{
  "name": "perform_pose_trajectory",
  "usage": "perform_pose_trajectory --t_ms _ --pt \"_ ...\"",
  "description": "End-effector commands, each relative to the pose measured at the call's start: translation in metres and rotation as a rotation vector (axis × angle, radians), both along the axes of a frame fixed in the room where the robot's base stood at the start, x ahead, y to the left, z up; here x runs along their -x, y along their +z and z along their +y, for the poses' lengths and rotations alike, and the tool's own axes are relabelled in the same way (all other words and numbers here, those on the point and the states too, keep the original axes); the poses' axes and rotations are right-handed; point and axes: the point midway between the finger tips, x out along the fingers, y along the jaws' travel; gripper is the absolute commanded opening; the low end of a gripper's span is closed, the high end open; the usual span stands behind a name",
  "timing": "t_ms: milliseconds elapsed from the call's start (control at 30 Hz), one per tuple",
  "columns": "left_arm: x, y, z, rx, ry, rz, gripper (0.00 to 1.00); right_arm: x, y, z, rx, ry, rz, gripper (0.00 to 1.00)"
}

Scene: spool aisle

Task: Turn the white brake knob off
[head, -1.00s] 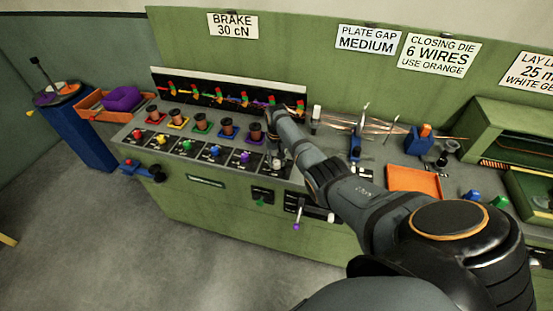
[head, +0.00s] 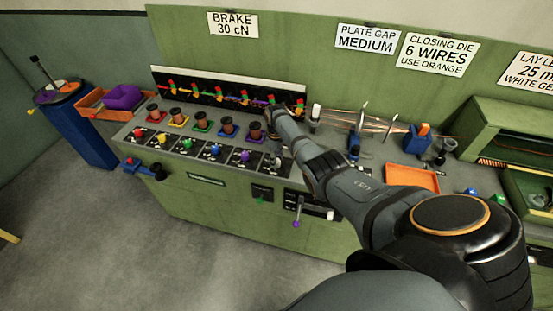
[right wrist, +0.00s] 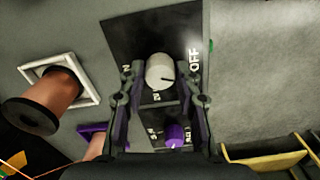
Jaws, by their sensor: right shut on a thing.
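The white brake knob (right wrist: 160,71) sits on a black plate at the right end of the knob row on the green bench. In the right wrist view its dark pointer line points right and slightly down. The word OFF stands to its right on the plate, and a partly hidden label is at its left. My right gripper (right wrist: 161,75) is around the knob, one finger on each side, shut on it. In the head view the gripper (head: 274,154) reaches down to the knob and partly hides it. My left gripper is not in view.
A purple knob (right wrist: 175,137) is close beside the white one. Several coloured knobs continue left along the row, with spools behind, including a copper spool (right wrist: 55,97). An orange tray (head: 412,177) lies to the right. A purple-tipped lever (head: 298,212) hangs on the bench front.

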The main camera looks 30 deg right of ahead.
Motion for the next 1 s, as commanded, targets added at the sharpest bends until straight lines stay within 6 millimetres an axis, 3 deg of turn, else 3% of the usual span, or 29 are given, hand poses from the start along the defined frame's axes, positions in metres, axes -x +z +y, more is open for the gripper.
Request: perform_pose_trajectory --t_ms 500,1000 --pt "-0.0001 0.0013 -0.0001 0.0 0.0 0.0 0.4 -0.001 0.0007 0.0002 -0.001 0.346 -0.003 0.01" --pt "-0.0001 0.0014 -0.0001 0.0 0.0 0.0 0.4 -0.001 0.0007 0.0002 -0.001 0.422 -0.003 0.02"
